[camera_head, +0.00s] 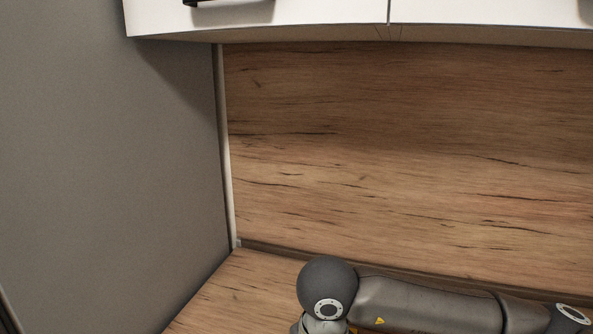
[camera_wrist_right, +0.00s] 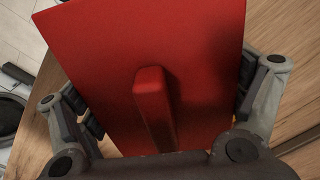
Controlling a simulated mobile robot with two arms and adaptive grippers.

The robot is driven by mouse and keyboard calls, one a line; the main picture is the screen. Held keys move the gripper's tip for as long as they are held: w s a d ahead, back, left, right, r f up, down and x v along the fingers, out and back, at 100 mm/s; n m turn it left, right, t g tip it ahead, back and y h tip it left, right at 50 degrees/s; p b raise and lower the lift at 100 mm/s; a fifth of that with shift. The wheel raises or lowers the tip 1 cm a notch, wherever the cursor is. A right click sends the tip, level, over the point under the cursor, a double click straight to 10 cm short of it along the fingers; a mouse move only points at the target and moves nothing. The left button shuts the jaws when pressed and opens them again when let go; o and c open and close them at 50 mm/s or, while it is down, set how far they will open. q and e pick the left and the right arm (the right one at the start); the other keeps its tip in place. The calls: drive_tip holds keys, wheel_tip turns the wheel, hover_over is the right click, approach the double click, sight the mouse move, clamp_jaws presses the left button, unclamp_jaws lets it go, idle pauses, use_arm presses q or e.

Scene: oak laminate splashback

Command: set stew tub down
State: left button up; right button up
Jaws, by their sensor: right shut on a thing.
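The stew tub (camera_wrist_right: 205,40) shows in the right wrist view as a red, flat-faced body with a raised red ridge in its middle. It fills most of that view. My right gripper (camera_wrist_right: 165,100) is shut on it, with one finger at each side. The tub's underside is hidden, and I cannot tell whether it touches the worktop. The head view shows neither the tub nor my grippers; only my arm crosses its lower right.
A wooden worktop (camera_head: 222,297) meets the oak splashback (camera_head: 400,150) at the back. A grey side panel (camera_head: 110,170) bounds the left. White wall cabinets (camera_head: 300,12) hang above. The visible left corner of the worktop is bare. Pale floor tiles (camera_wrist_right: 22,32) show past the worktop's edge.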

drive_tip(key=s+d+f+n, duration=0.1)
drive_tip(key=d+n, duration=0.2)
drive_tip(key=d, duration=0.2)
drive_tip(key=d+f+n, duration=0.1)
drive_tip(key=d+n, duration=0.2)
drive_tip(key=d, duration=0.2)
drive_tip(key=s+d+f+n, duration=0.1)
drive_tip(key=d+n, duration=0.3)
drive_tip(key=d, duration=0.1)
drive_tip(key=shift+s+d+f, duration=0.15)
drive_tip(key=shift+s+d, duration=0.05)
drive_tip(key=shift+s, duration=0.15)
drive_tip(key=shift+s+d+n, duration=0.2)
drive_tip(key=shift+d+n, duration=0.1)
drive_tip(key=shift+n, duration=0.1)
